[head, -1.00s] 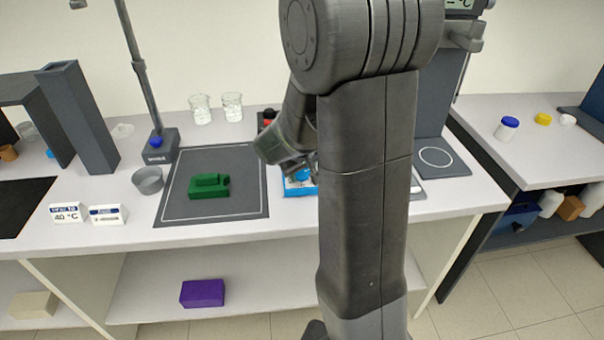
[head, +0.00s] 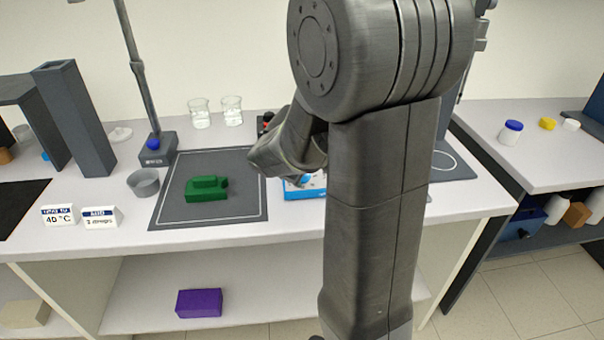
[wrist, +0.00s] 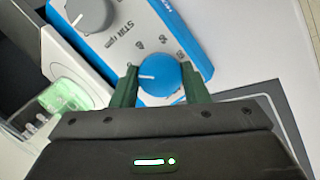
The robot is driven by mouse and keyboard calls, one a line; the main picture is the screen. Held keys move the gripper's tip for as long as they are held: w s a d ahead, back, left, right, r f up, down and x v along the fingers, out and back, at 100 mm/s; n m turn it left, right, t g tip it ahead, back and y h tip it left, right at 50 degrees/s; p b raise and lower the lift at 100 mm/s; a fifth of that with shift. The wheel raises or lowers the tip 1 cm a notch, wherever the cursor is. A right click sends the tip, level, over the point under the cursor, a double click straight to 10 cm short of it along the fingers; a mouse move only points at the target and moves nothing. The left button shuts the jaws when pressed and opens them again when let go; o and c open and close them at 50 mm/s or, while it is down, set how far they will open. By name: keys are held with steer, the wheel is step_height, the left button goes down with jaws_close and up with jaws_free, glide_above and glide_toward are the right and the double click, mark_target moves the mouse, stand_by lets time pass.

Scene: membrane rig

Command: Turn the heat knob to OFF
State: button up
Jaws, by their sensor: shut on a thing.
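The line points left in that view. My gripper (wrist: 159,74) has one green finger on each side of this knob and is shut on it. A grey knob (wrist: 92,14) sits at upper left, with a "STIR rpm" label beside it. In the head view the blue device (head: 303,190) shows only partly behind my arm, and my fingertips are hidden.
A grey mat (head: 245,208) with a green block (head: 207,189) lies left of the device. Two beakers (head: 231,109) stand behind. A grey cup (head: 143,183) and small cards (head: 100,217) are farther left. A clear, green-lit part (wrist: 70,95) lies left of my gripper.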

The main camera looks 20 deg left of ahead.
stand_by(0.3)
steer(key=o, duration=1)
steer(key=shift+r, duration=0.1)
steer(key=v, duration=1.3)
steer(key=shift+s+r+p, duration=0.25)
steer(key=shift+s+p, duration=0.05)
steer(key=shift+p, duration=0.1)
